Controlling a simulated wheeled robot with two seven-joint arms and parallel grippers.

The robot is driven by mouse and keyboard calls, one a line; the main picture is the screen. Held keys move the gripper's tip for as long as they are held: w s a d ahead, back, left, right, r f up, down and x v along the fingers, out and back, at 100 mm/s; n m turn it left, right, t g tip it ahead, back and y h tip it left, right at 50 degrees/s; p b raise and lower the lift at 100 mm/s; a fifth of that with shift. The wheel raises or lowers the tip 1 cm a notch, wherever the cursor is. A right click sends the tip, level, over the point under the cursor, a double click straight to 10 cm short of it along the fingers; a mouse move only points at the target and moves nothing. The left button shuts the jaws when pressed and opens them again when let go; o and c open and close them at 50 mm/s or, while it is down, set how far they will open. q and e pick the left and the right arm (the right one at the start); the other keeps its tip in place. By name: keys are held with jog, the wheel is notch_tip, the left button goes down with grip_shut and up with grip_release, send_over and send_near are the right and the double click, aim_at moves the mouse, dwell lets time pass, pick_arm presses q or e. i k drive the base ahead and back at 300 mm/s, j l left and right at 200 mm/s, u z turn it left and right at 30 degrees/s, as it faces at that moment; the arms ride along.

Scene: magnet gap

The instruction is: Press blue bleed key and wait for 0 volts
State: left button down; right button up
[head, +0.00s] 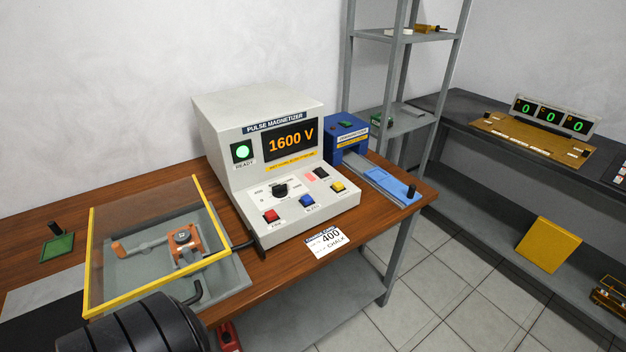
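The pulse magnetizer (262,165) is a pale grey box on the wooden bench. Its orange display (290,140) reads 1600 V, and a green lamp (242,152) marked READY is lit. The blue bleed key (307,200) is on its sloped front panel, between a red key (271,215) and a yellow key (338,187). A black selector knob (280,190) sits above the keys. Nothing touches the bleed key. Neither gripper's fingers show; a black, rounded part, probably of my arm, is at the bottom left.
A fixture under a yellow-framed clear cover (156,247) stands left of the magnetizer. A blue device (349,133) with a slide is at its right. A white card (327,240) marked 400 lies at the bench's front edge. Grey shelves (408,128) stand behind.

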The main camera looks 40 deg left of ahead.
aim_at(306, 198)
jog(key=i+l+u, duration=0.1)
jog(key=i+u, duration=0.15)
jog(key=u, duration=0.2)
jog(key=i+l+u, duration=0.15)
jog(key=u, duration=0.3)
jog(key=i+l+u, duration=0.3)
jog(key=u, duration=0.15)
jog(key=i+l+u, duration=0.2)
jog(key=l+u, duration=0.25)
jog(key=i+l+u, duration=0.1)
jog(key=l+u, duration=0.15)
jog(key=u, duration=0.2)
jog(key=l+u, duration=0.35)
jog(key=l, duration=0.3)
jog(key=i, duration=0.05)
